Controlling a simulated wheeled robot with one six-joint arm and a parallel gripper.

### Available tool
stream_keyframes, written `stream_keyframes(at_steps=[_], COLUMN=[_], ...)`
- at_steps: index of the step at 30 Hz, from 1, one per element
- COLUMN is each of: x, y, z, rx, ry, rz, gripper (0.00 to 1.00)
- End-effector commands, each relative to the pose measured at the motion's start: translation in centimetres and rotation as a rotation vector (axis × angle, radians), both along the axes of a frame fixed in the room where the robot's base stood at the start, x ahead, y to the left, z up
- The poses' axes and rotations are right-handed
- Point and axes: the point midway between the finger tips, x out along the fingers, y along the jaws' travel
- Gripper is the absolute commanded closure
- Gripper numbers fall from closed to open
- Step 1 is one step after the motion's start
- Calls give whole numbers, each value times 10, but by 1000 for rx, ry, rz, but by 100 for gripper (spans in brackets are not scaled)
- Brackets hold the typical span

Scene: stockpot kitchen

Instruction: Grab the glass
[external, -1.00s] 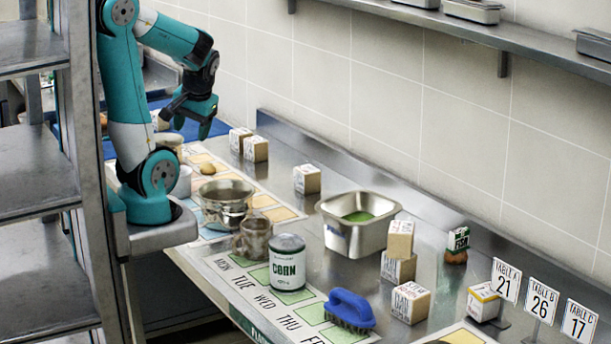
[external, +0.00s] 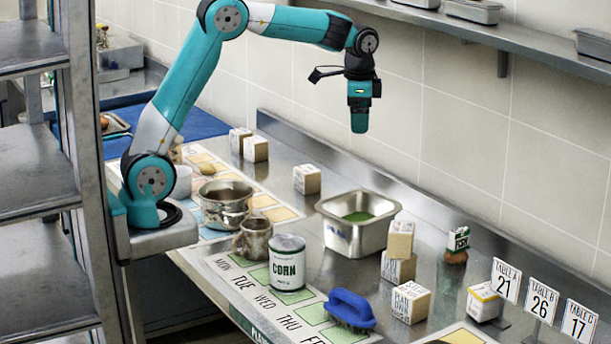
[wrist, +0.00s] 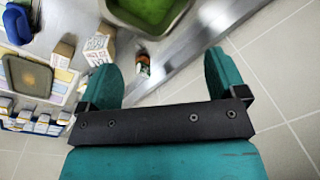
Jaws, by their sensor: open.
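A faint clear outline (external: 315,258), possibly the glass, shows just right of the white CORN can (external: 287,264) in the external view; I cannot make it out surely. I see no clear glass in the wrist view. My gripper (external: 359,128) hangs pointing down, high above the counter and above the steel pan. In the wrist view my gripper (wrist: 161,76) is open, its two teal fingers wide apart with nothing between them.
The steel pan (external: 337,234) with green contents stands mid-counter. A pot (external: 225,207), a mug (external: 254,240), a blue brush (external: 350,309), several boxes (external: 410,302) and table signs (external: 541,299) surround it. A wall (external: 460,130) and shelf (external: 440,22) lie behind.

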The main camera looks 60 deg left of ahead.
Motion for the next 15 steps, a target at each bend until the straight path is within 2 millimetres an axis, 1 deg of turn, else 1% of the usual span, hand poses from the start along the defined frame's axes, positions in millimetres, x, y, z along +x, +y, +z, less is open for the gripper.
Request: stream_keyframes(at_steps=[1, 2, 3, 5, 6, 9, 12, 15], x=[19, 27, 35, 43, 45, 41, 33, 26], y=[-41, -63, -94, -139, -168, -227, -269, -291], z=[-9, -12, -18, -27, -33, -49, -62, -69], rx=[-9, -14, -20, -26, -27, -28, -26, -23], ry=[18, 27, 40, 58, 70, 91, 105, 113], rz=[-139, -223, -337, -503, -609, -837, -1003, -1103], gripper=[10, 10, 10, 10, 10, 10, 10, 10])
